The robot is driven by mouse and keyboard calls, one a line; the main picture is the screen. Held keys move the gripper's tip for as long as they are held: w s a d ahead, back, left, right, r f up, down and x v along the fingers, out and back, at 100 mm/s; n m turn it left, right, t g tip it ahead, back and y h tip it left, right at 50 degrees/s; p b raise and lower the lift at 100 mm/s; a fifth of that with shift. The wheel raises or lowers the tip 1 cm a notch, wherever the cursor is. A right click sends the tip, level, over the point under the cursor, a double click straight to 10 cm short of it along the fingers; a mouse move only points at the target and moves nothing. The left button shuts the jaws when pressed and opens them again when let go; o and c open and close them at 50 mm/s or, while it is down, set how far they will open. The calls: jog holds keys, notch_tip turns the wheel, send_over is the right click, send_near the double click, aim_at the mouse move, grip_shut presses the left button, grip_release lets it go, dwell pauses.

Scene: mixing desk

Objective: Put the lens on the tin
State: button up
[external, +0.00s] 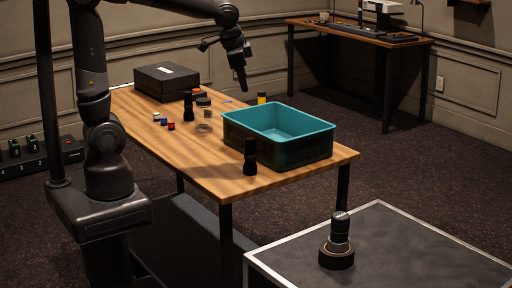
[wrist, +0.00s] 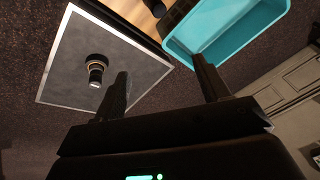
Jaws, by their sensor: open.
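On a grey-topped case at the lower right, a dark ringed cylinder (external: 340,229), which looks like the lens, stands upright on a wider, low black round piece (external: 337,259), which looks like the tin. A tan rim shows around the piece's top. Both are small in the picture, so their names are not certain. The wrist view shows the cylinder (wrist: 96,74) and the round piece (wrist: 97,59) to the left of my fingers. My gripper (wrist: 163,80) is open and empty. In the external view my gripper (external: 242,86) hangs above the wooden table, well away from the pair.
The case top (external: 420,250) is otherwise clear. A teal-lined crate (external: 305,150) stands on the wooden table (external: 215,180). Dark upright cylinders (external: 250,160) (external: 188,108), a black box (external: 166,82) and several small items share the table. Another desk (external: 360,38) stands at the back.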

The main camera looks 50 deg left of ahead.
jog(key=s+a+f+n+t, duration=0.1)
jog(key=s+a+n, duration=0.5)
jog(key=s+a, duration=0.7)
jog(key=shift+s+a+n+t, duration=0.15)
jog(key=shift+s+n+t, duration=0.25)
jog(key=shift+s, duration=0.8)
